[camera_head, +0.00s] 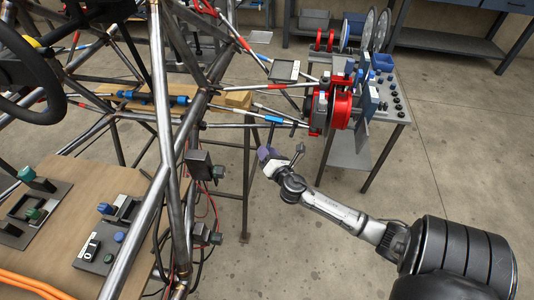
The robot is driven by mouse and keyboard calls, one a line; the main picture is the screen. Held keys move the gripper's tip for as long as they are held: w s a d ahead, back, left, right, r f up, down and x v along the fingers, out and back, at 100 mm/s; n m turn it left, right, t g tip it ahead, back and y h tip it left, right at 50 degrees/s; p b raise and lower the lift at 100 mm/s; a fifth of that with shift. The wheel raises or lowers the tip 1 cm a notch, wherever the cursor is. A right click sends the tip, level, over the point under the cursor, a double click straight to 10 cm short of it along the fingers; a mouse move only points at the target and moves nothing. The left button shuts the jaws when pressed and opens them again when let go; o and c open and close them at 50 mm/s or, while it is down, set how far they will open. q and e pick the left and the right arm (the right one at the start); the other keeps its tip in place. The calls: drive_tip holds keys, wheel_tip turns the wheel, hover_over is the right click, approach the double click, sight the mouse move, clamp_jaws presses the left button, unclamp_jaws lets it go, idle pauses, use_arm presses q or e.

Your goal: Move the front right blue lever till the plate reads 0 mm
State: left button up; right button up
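A blue lever (282,120) sits on a thin rod that runs toward the red wheel hub (340,108) at the corner of the tube chassis (163,110). My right gripper (282,153) is below the lever, apart from it in the picture. Its fingers are spread and nothing shows between them. A small dark plate with a pale edge (285,70) is above the lever among the suspension rods. I cannot read any value on it. My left gripper is not in view.
A grey bench (383,105) with discs and small parts stands behind the hub. A wooden board (60,215) with green and blue knobs lies at the lower left. A steering wheel (35,85) is at the far left. Bare floor lies at right.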

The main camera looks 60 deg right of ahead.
drive_tip(key=shift+w+d, duration=0.2)
drive_tip(key=shift+w, duration=0.1)
clamp_jaws()
idle(0.5)
